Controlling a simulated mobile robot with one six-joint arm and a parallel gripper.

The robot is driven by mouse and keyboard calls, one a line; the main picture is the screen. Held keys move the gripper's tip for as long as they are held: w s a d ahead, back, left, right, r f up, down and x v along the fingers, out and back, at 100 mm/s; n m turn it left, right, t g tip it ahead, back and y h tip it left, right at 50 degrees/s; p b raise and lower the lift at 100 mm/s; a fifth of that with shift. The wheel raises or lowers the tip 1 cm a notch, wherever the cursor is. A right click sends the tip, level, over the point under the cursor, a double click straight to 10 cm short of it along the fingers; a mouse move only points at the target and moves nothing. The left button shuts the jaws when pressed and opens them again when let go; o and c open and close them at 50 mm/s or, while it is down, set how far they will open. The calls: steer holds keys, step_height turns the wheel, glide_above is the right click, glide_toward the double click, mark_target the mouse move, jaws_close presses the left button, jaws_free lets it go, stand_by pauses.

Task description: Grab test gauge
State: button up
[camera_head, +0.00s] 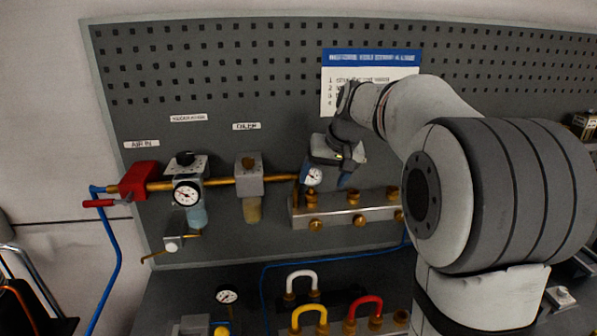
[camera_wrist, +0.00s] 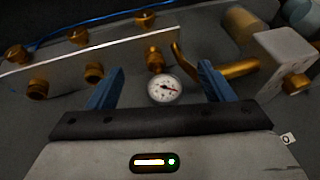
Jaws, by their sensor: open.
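A small round white-faced gauge (camera_head: 313,176) with a dark rim is beside the left end of the silver manifold block (camera_head: 345,212), on the pegboard panel. In the wrist view the gauge (camera_wrist: 164,88) lies between my gripper's two blue fingers, with clear gaps on both sides. My gripper (camera_wrist: 161,72) is open and holds nothing. In the head view my gripper (camera_head: 326,175) is right at this gauge, partly overlapping it. A second gauge (camera_head: 227,295) stands on the bench below, at the left. No label shows which is the test gauge.
A regulator with its own gauge (camera_head: 186,193), a brass pipe (camera_head: 222,181) and a red valve (camera_head: 139,181) are to the left. Brass fittings (camera_wrist: 93,72) line the manifold. Yellow, white and red shackle-like handles (camera_head: 309,318) stand on the bench below. A blue hose (camera_head: 109,270) hangs left.

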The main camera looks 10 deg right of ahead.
glide_above(310, 178)
steer(key=s+d, duration=0.2)
steer(key=d, duration=0.1)
steer(key=shift+a+r, duration=0.1)
steer(key=shift+r, duration=0.2)
steer(key=p+x, duration=0.1)
steer(key=x, duration=0.1)
steer(key=p+x, duration=0.1)
steer(key=x, duration=0.1)
steer(key=a+p+x, duration=0.1)
steer(key=x, duration=0.1)
steer(key=shift+w, duration=0.5)
steer(key=shift+w+a+f, duration=0.15)
steer(key=shift+w+f, duration=0.1)
steer(key=shift+f, duration=0.3)
steer(key=c, duration=1.2)
steer(key=shift+c, duration=0.2)
steer(key=shift+r, duration=0.15)
